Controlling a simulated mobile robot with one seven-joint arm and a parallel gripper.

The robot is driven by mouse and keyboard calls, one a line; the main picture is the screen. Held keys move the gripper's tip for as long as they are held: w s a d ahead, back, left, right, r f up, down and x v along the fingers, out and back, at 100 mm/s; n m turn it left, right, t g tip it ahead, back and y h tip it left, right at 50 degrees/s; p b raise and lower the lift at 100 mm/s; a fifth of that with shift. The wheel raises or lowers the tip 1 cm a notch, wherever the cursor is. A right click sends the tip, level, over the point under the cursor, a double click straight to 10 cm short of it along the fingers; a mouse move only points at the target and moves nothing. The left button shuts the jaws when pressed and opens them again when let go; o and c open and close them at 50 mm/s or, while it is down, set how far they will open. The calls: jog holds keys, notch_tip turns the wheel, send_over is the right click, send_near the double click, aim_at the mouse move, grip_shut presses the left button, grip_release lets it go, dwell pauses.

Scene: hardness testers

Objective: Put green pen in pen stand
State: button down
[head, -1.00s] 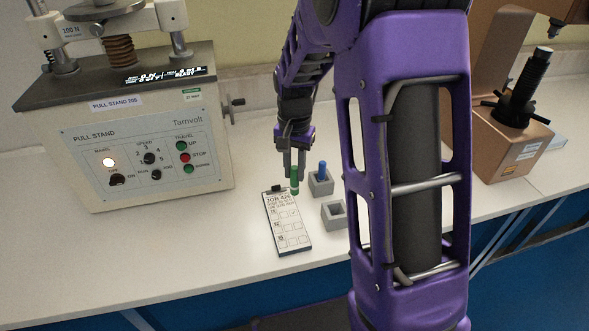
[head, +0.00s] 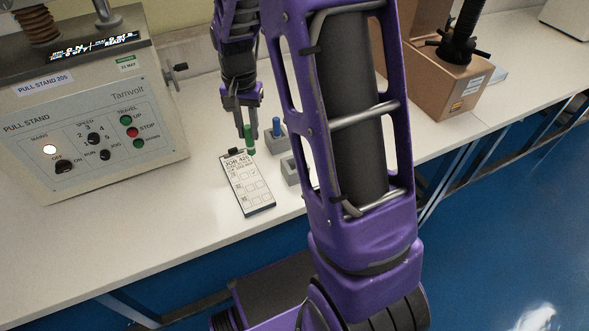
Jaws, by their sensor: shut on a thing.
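The green pen (head: 250,140) is upright in my gripper (head: 243,130), which is shut on it. The pen shows just above the top right of the job clipboard (head: 246,186); I cannot tell how far its lower end is from the surface. A grey pen stand (head: 275,142) holding a blue pen (head: 276,126) is to the right of the green pen. A second grey stand (head: 289,172) sits nearer to me; it looks empty, and my arm hides part of it.
The pull stand machine (head: 95,125) is on the left of the white bench. My arm blocks much of the middle. The bench's front edge (head: 190,255) is near the clipboard; free bench lies left of it.

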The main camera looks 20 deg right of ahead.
dwell(0.3)
jog(key=s+d+r+p, duration=0.25)
jog(key=s+d, duration=0.25)
jog(key=d, duration=0.4)
jog(key=shift+d+f+b, duration=0.2)
jog(key=shift+f+b, duration=0.85)
jog(key=shift+d+f+b, duration=0.15)
jog(key=shift+f+b, duration=0.85)
jog(key=shift+f, duration=0.1)
jog(key=shift+f+b, duration=1.9)
jog(key=shift+f, duration=0.6)
jog(key=c, duration=0.6)
grip_release()
jog(key=shift+r, duration=0.1)
